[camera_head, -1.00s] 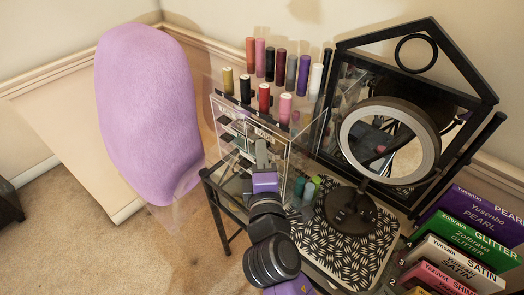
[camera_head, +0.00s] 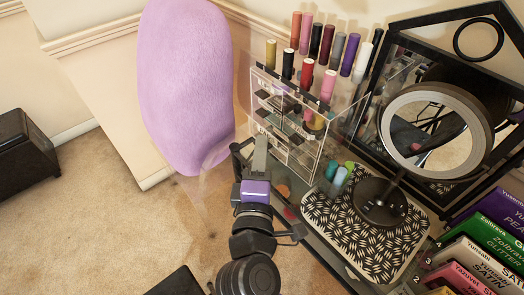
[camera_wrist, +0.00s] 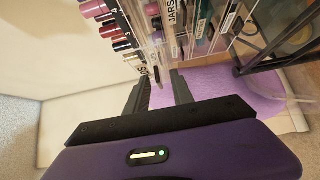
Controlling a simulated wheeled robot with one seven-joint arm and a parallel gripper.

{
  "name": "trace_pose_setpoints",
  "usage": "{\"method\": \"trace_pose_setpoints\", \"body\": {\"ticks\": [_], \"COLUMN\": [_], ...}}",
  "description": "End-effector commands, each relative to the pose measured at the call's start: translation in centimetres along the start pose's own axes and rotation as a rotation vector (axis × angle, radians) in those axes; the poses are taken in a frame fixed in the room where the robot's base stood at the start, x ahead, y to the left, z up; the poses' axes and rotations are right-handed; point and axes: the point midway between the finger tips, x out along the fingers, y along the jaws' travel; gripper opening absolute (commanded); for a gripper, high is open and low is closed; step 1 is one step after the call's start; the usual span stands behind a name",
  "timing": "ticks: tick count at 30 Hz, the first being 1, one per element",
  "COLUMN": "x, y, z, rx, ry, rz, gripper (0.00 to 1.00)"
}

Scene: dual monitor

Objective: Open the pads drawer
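A clear acrylic organizer (camera_head: 292,122) with small stacked drawers stands on the table, left of the round mirror. Its labelled drawer fronts also show at the top of the wrist view (camera_wrist: 200,25). One label reads "JARS"; the others are too small or cut off, so I cannot tell which drawer is for pads. My gripper (camera_head: 260,150) is at the organizer's lower left front. In the wrist view my gripper (camera_wrist: 160,80) has its two fingers apart with nothing between them. The fingertips are close to the organizer, but I cannot tell if they touch it.
Several lipsticks and bottles (camera_head: 307,70) stand on the organizer. Green and teal bottles (camera_head: 338,178) and the round mirror (camera_head: 433,128) stand to its right on a patterned mat (camera_head: 330,215). Labelled boxes (camera_head: 470,255) are at lower right. A purple chair (camera_head: 185,85) is behind left.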

Motion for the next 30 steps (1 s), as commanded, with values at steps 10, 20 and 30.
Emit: {"method": "trace_pose_setpoints", "body": {"ticks": [10, 20, 30], "x": [-0.5, -5.6, -7.8], "y": [0.1, -0.1, 0.0], "z": [0.0, 0.0, 0.0], "rx": [0.001, 0.001, 0.001], "ry": [0.001, 0.003, 0.000], "rz": [0.002, 0.000, 0.001], "gripper": [0.28, 0.28, 0.28]}}
